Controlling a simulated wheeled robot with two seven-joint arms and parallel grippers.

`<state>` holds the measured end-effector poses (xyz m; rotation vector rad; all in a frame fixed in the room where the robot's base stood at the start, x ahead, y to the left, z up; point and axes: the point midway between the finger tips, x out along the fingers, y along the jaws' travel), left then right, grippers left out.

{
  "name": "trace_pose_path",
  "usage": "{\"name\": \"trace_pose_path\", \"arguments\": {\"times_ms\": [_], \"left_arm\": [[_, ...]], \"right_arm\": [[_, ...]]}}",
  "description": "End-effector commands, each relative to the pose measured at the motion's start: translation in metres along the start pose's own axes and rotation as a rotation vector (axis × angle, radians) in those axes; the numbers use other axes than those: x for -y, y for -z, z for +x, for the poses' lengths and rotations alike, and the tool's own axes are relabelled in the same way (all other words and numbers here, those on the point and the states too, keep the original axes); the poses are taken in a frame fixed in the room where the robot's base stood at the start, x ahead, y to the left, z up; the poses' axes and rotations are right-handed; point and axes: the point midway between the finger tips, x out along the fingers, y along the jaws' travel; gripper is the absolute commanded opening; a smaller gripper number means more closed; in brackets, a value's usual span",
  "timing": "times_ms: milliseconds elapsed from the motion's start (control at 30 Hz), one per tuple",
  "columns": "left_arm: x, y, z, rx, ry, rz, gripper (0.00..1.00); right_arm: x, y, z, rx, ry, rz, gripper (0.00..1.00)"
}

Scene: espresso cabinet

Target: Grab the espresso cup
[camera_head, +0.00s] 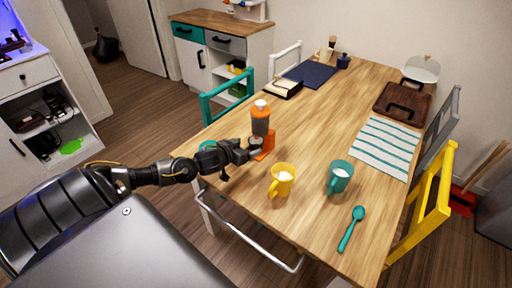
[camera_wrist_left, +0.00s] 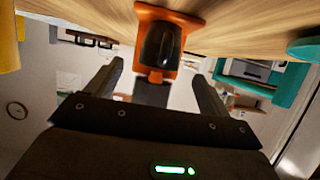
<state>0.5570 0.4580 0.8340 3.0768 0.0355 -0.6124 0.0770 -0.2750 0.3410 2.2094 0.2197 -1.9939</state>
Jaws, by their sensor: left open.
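A yellow mug (camera_head: 282,181) and a teal mug (camera_head: 339,178) stand upright on the wooden table, both with pale contents. I cannot tell which vessel is the espresso cup. My left gripper (camera_head: 252,150) is at the table's near-left edge, beside an orange and grey appliance (camera_head: 261,119), left of the yellow mug. In the left wrist view its fingers (camera_wrist_left: 158,78) are apart, with the appliance's orange frame and dark rounded part (camera_wrist_left: 160,45) beyond them. Nothing is seen held. A yellow shape (camera_wrist_left: 8,40) shows at that view's left edge. My right gripper is not in view.
A striped cloth (camera_head: 374,146), a brown board (camera_head: 402,103) and a dark blue mat (camera_head: 309,74) lie farther back. Teal (camera_head: 245,90) and yellow (camera_head: 428,215) chairs flank the table. The table's middle is clear.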

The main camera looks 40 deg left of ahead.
Motion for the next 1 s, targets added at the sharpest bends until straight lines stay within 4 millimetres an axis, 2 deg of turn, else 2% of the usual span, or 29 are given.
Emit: {"name": "trace_pose_path", "arguments": {"times_ms": [67, 400, 700, 1000], "left_arm": [[-0.001, 0.0, 0.004, 0.0, -0.001, -0.001, 0.81], [-0.001, -0.003, 0.048, -0.002, 0.0, 0.0, 0.81], [-0.001, -0.004, 0.052, 0.0, -0.001, 0.001, 0.8], [-0.001, -0.004, 0.052, 0.0, -0.001, 0.001, 0.4]], "right_arm": [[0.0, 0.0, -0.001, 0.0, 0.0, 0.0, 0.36], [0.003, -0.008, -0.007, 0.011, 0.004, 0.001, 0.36], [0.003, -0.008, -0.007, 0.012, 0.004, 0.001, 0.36], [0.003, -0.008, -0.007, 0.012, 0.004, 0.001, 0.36]]}}
